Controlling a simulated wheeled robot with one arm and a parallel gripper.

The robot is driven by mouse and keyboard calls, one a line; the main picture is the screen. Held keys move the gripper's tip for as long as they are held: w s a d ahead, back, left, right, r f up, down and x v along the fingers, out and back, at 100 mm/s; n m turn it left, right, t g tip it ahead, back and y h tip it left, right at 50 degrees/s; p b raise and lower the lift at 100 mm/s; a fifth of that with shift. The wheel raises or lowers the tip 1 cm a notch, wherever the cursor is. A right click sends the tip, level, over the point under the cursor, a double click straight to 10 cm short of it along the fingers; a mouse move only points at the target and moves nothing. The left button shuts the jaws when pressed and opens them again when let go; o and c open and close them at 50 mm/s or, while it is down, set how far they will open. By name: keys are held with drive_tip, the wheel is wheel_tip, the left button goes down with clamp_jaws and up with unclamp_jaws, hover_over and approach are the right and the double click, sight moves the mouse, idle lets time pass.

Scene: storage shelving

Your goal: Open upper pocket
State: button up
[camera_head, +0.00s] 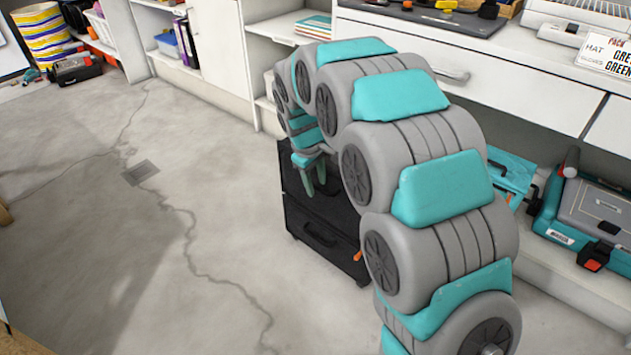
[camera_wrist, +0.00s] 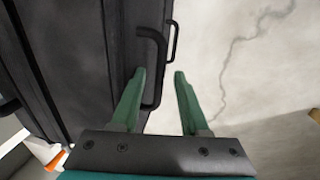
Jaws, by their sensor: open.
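A black storage box (camera_head: 337,212) with two stacked front compartments stands on the floor, partly hidden by my arm. The lower compartment's handle (camera_head: 318,238) shows on its front. My gripper (camera_head: 315,177) is at the upper compartment's front, fingers pointing down. In the wrist view my gripper (camera_wrist: 160,76) is open and empty. The upper handle (camera_wrist: 162,65) is a black bar standing out from the front. Its near end lies between the fingers, close to the left one; I cannot tell if they touch. The lower handle (camera_wrist: 173,42) shows beyond it.
The concrete floor (camera_head: 110,240) left of the box is clear. A white workbench with drawers (camera_head: 500,80) stands behind, and teal tool cases (camera_head: 590,215) sit on its lower shelf at right. Shelves (camera_head: 275,40) stand behind the box.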

clamp_jaws()
idle(1.4)
